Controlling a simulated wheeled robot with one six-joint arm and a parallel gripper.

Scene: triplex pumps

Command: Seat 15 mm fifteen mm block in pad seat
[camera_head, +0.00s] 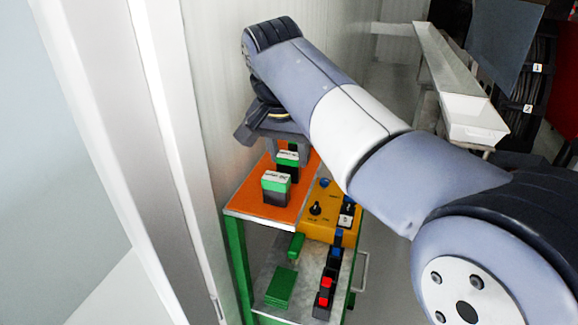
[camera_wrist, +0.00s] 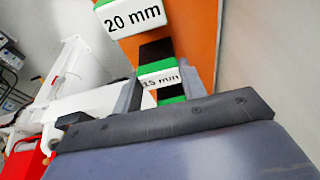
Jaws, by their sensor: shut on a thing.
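The 15 mm block, green with a white label reading "15 mm", shows in the wrist view (camera_wrist: 160,80) between the grey fingers of my gripper (camera_wrist: 164,88). In the head view the block (camera_head: 287,159) is under my gripper (camera_head: 287,150), above the orange top. My gripper is shut on it. A black part lies beneath the block; I cannot tell whether the block rests on it or hangs just above. No pad seat can be made out for certain.
A green-and-black block labelled "20 mm" (camera_wrist: 133,18) stands close by on the orange top (camera_head: 248,201). A yellow control box (camera_head: 330,222) with knobs is to the right. Green pieces (camera_head: 280,287) and red-topped black parts lie on the lower shelf. A wall rises close behind.

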